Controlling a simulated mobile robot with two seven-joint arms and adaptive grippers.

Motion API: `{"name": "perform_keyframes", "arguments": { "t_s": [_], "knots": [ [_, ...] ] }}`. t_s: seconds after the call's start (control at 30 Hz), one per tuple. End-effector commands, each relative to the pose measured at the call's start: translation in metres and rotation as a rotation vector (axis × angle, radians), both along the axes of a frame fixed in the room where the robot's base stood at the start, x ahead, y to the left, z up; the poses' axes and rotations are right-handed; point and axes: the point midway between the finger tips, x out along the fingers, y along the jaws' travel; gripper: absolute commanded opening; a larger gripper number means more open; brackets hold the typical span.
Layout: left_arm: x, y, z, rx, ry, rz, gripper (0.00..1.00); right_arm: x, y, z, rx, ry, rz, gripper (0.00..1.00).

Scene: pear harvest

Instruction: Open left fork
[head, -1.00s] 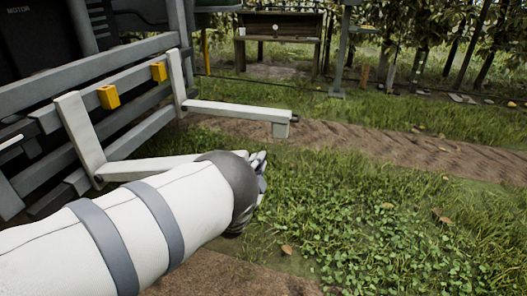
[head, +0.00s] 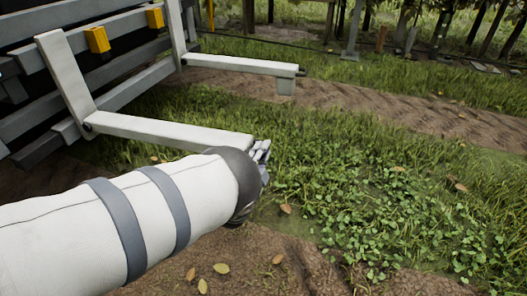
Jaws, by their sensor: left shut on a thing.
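Two pale forks stick out to the right from a grey slatted frame. The near fork (head: 165,131), at the lower left of the picture, lies roughly level and about parallel to the far fork (head: 240,65). My left gripper (head: 263,158) is at the outer tip of the near fork, shut on it. My dark wrist hides part of the contact and much of the fingers. The far fork has a short leg under its tip and stands clear of my arm. My right gripper is not in view.
The grey slatted frame (head: 130,90) with yellow blocks (head: 97,39) fills the upper left. Grass and low leafy plants (head: 370,190) cover the ground to the right. A bare dirt strip (head: 400,115) crosses behind. Posts and trunks stand at the back.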

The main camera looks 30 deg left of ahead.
Motion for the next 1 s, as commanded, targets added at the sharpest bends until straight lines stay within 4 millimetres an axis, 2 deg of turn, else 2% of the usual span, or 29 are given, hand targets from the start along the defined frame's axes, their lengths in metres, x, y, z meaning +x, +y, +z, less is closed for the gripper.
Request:
{"name": "perform_keyframes", "arguments": {
  "t_s": [0.13, 0.17, 0.2, 0.23, 0.57, 0.67, 0.9, 1.0],
  "knots": [
    [-0.002, 0.002, 0.0, -0.005, -0.002, 0.007, 0.0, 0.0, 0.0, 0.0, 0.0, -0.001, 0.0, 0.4],
    [-0.002, 0.002, -0.001, -0.005, -0.002, 0.007, 0.22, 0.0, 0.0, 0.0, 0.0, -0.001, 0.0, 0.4],
    [-0.002, 0.002, -0.001, -0.005, -0.002, 0.007, 0.31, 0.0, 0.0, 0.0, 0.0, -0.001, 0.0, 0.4],
    [-0.002, 0.002, -0.001, -0.004, -0.002, 0.007, 0.35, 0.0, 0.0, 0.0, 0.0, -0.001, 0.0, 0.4],
    [-0.004, -0.001, 0.0, -0.001, -0.002, 0.002, 0.35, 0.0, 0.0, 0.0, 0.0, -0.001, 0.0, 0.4],
    [-0.02, -0.005, 0.0, -0.001, 0.002, 0.002, 0.35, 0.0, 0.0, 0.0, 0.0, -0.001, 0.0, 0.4],
    [-0.084, -0.02, -0.002, 0.0, 0.007, 0.005, 0.35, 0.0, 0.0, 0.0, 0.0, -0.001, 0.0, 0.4],
    [-0.103, -0.025, -0.002, -0.002, 0.006, 0.006, 0.35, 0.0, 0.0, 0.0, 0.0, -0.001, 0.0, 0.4]
  ]
}}
